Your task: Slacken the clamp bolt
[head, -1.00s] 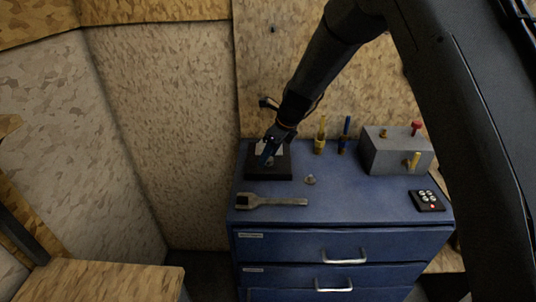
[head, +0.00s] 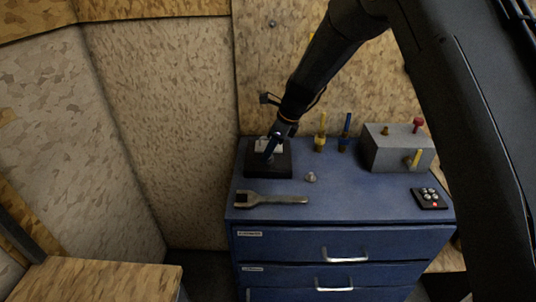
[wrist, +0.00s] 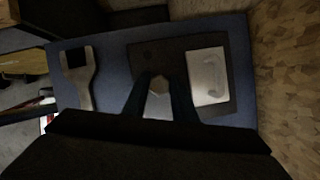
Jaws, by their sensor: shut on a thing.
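The clamp's black base (head: 283,168) sits at the back left of the blue cabinet top. It also shows in the wrist view (wrist: 146,55), with a pale metal plate (wrist: 206,70) on it. My gripper (head: 270,152) reaches down over the base. In the wrist view my gripper (wrist: 158,82) has its two fingers on either side of the pale hex head of the clamp bolt (wrist: 158,84), shut on it. The bolt's lower part is hidden, and the bolt is not clear in the head view.
A wrench (head: 272,199) lies in front of the base. A small knob-like piece (head: 311,177) stands right of it. Yellow (head: 320,140) and blue (head: 345,138) tools stand behind.

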